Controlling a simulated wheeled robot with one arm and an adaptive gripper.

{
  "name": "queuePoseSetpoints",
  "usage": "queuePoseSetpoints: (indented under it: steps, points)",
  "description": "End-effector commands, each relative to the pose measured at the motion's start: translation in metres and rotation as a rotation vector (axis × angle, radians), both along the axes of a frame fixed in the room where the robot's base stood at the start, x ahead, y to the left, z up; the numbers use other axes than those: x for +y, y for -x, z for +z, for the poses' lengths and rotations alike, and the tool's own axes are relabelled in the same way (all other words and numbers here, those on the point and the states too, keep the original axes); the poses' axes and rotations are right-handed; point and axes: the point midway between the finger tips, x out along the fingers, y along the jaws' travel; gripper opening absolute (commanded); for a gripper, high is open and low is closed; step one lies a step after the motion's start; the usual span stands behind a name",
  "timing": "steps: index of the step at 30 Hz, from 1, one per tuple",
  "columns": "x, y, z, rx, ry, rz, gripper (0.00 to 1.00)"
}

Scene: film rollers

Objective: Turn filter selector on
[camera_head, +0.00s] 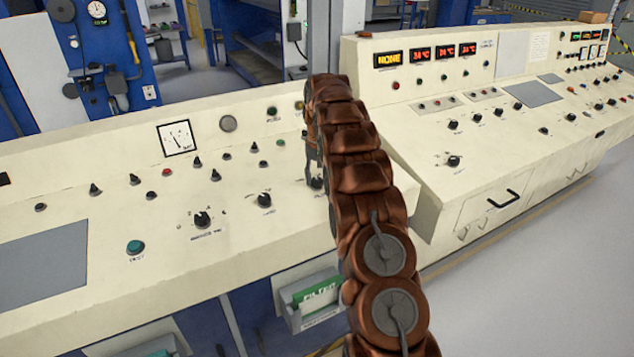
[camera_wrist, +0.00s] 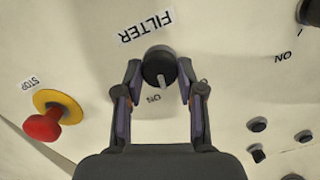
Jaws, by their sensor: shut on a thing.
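The filter selector (camera_wrist: 159,64) is a round black knob on the cream panel, under the upside-down FILTER label (camera_wrist: 146,27) in the wrist view. A small pale mark shows on the knob's lower part, on the side of the ON label (camera_wrist: 154,99). My gripper (camera_wrist: 159,70) has one finger on each side of the knob and is shut on it. In the head view my gripper (camera_head: 315,183) is down at the right end of the left console, partly behind my copper-coloured arm.
A red stop button (camera_wrist: 43,126) on a yellow ring sits left of my gripper in the wrist view. Several small black knobs lie to the right. In the head view, the right console (camera_head: 480,170) stands close beside the arm.

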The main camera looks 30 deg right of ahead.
Motion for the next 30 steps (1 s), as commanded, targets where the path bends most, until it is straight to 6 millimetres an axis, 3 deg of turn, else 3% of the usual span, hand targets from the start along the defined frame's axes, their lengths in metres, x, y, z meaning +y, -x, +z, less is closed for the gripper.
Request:
queuePoseSetpoints:
  steps: [15, 30]
  points:
    - [-0.0008, 0.0000, -0.0002, -0.005, -0.032, -0.337, 0.04]
    - [-0.0017, 0.0007, 0.0005, -0.005, -0.040, -0.403, 0.04]
